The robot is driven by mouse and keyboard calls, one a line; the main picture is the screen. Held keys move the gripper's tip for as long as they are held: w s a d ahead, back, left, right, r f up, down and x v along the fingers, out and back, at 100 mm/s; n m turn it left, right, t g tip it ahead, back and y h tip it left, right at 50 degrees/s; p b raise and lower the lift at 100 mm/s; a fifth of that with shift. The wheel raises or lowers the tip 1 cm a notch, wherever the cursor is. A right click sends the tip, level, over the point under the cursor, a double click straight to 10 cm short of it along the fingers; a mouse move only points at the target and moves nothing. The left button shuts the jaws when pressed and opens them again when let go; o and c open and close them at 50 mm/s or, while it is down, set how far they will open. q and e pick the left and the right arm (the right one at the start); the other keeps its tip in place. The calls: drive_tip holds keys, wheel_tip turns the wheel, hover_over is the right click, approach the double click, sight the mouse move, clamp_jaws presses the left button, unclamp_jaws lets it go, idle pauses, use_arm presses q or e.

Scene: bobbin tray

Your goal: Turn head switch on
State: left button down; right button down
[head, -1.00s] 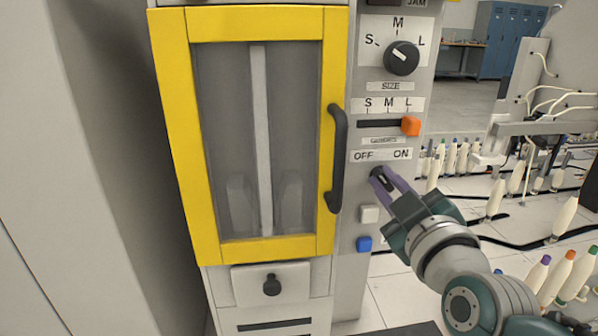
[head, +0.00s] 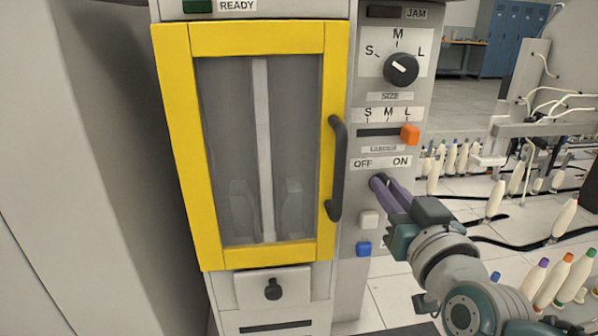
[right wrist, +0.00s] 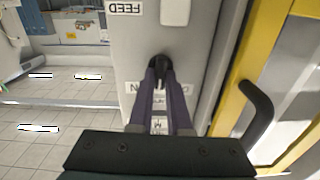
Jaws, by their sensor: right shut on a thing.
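The black head switch (head: 378,181) sits on the grey control panel under the OFF and ON labels (head: 381,162). My right gripper (head: 381,184) reaches it from the lower right, with its purple fingers closed around the knob. In the right wrist view the knob (right wrist: 159,63) shows upside down between the tips of my right gripper (right wrist: 160,74), and the fingers partly cover the labels. The fingers hide most of the knob in the head view, so I cannot tell which way it points. My left gripper is not in view.
Above are an orange guides slider (head: 410,135) and a black size dial (head: 401,69). White (head: 369,219) and blue (head: 364,246) buttons lie just below the switch. A yellow-framed door (head: 171,120) with a dark handle (head: 338,170) stands at the left. Bobbins stand at the right.

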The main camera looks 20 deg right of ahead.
drive_tip(key=shift+d+m, duration=0.2)
drive_tip(key=shift+m, duration=3.7)
drive_tip(key=c, duration=0.9)
unclamp_jaws()
drive_tip(key=shift+o, duration=0.2)
drive_tip(key=shift+s, duration=0.1)
